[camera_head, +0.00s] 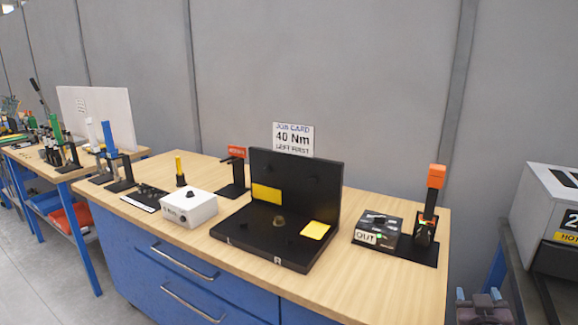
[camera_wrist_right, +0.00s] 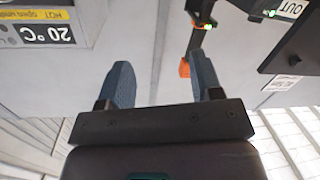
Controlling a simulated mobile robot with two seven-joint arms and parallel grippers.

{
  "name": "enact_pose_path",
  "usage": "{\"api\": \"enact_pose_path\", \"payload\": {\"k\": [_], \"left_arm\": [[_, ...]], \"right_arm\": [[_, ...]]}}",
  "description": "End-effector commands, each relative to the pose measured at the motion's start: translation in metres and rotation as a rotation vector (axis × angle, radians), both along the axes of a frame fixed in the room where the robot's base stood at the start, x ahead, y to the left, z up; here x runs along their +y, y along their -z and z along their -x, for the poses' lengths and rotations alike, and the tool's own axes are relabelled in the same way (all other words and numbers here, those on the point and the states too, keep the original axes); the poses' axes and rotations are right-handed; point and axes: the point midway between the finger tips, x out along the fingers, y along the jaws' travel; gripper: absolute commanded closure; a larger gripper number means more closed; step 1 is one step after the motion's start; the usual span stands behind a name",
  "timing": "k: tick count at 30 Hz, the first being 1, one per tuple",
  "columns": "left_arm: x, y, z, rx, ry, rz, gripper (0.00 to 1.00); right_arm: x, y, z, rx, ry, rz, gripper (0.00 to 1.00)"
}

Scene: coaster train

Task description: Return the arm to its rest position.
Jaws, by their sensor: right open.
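My right gripper (camera_head: 478,294) shows at the bottom right of the head view, low in front of the gap between the wooden bench and the grey machine. Its two blue-grey fingers point up in the picture and stand apart. In the right wrist view the gripper (camera_wrist_right: 165,82) is open, with nothing between its fingers. That view looks upside down, with the bench items beyond the fingertips. My right arm behind the gripper is mostly out of the picture. My left gripper is in neither view.
The wooden bench (camera_head: 375,285) holds a black fixture (camera_head: 262,240), a white box (camera_head: 189,209), a black "OUT" box (camera_head: 379,228) and an upright orange-topped tool (camera_head: 437,177). A grey machine (camera_head: 550,205) marked HOT stands at the right. A second bench (camera_head: 120,163) is at the left.

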Motion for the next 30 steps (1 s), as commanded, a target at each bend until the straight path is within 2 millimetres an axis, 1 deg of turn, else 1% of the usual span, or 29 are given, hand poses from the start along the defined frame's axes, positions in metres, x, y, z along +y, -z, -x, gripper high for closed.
{"api": "enact_pose_path", "payload": {"k": [1, 5, 6, 8, 9, 11, 12, 13, 15, 18, 21, 27, 30], "left_arm": [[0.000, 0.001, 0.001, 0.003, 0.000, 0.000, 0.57], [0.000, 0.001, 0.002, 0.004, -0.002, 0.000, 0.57], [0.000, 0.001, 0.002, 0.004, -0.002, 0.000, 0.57], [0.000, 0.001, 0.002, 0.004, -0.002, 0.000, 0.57], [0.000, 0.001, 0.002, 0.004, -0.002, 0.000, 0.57], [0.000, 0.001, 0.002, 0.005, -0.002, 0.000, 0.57], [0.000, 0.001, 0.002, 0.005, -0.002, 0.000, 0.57], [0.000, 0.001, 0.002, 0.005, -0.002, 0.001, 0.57], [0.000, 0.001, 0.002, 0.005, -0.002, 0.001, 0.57], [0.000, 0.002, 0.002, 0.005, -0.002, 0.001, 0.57], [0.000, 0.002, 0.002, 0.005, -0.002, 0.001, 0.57], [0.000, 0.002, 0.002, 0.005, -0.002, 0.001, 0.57], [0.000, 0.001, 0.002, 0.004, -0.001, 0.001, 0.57]], "right_arm": [[-0.001, 0.019, 0.012, 0.055, -0.022, 0.008, 0.41], [0.001, 0.066, 0.048, 0.203, -0.102, 0.039, 0.41], [0.002, 0.082, 0.062, 0.251, -0.133, 0.047, 0.41], [0.003, 0.105, 0.085, 0.322, -0.180, 0.058, 0.41], [0.005, 0.119, 0.100, 0.364, -0.213, 0.064, 0.41], [0.008, 0.137, 0.124, 0.420, -0.261, 0.071, 0.41], [0.009, 0.148, 0.139, 0.453, -0.292, 0.076, 0.41], [0.011, 0.154, 0.150, 0.473, -0.314, 0.078, 0.41], [0.014, 0.168, 0.174, 0.516, -0.358, 0.083, 0.41], [0.018, 0.182, 0.203, 0.560, -0.411, 0.087, 0.41], [0.021, 0.193, 0.229, 0.591, -0.453, 0.089, 0.41], [0.026, 0.206, 0.275, 0.637, -0.520, 0.091, 0.41], [0.041, 0.209, 0.272, 0.611, -0.503, 0.046, 0.41]]}}
